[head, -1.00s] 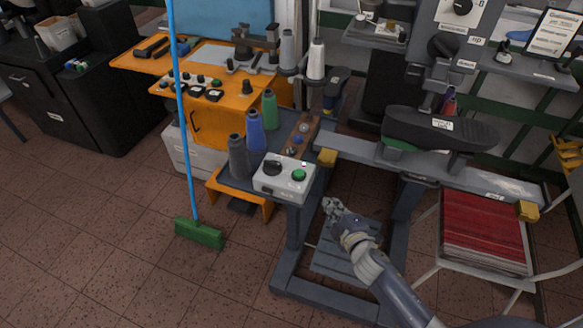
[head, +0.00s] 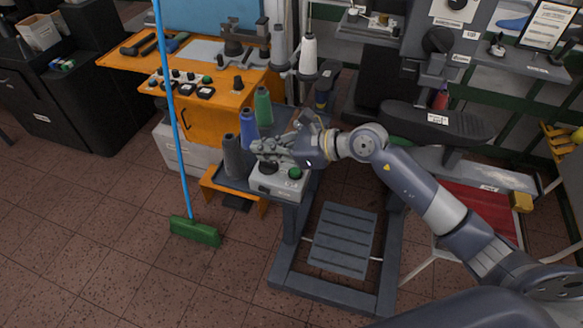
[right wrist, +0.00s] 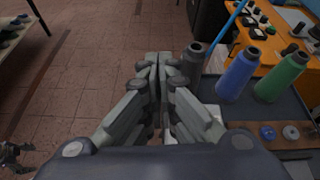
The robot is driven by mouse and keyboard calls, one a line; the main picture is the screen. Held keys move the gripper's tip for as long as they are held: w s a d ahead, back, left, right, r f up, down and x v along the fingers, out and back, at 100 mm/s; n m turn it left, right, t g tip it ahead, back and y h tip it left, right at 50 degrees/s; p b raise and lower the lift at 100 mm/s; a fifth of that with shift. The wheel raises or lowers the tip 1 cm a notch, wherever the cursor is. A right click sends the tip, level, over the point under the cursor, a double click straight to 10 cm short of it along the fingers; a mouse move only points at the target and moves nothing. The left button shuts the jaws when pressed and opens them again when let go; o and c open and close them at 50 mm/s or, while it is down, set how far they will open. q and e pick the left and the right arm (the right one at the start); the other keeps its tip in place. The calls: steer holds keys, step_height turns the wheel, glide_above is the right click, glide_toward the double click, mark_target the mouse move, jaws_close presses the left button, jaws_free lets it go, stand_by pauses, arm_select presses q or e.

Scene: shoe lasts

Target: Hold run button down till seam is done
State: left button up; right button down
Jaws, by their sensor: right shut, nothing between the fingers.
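The white control box (head: 283,188) stands on the near corner of the machine's grey table. It has a green button (head: 294,173) on its right side and a dark round control (head: 268,167) on its left, partly covered by my fingers. My right gripper (head: 258,150) is shut and empty, above the back left of the box. I cannot tell whether its fingertips touch anything. In the right wrist view the shut fingers (right wrist: 158,62) point away, and they hide most of the box (right wrist: 212,122). My left gripper is not in view.
Grey (head: 232,158), blue (head: 249,129) and green (head: 263,106) thread cones stand close to my fingers. A blue-handled broom (head: 194,231) stands left of the table. An orange bench (head: 235,98) is behind. Open floor lies at the front left.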

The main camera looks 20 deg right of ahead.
steer(key=w+d+n+h, duration=0.2)
steer(key=d+n+h, duration=0.2)
steer(key=d, duration=0.3)
steer(key=shift+w+d+f+h, duration=0.25)
steer(key=shift+w+h, duration=0.05)
steer(key=shift+h, duration=0.4)
steer(key=b, duration=0.4)
glide_above(294, 173)
step_height(294, 173, down, 8)
steer(key=shift+r, duration=0.15)
steer(key=shift+f+b, duration=0.55)
steer(key=shift+f, duration=0.05)
steer(key=shift+f+b, duration=0.35)
steer(key=shift+b, duration=0.25)
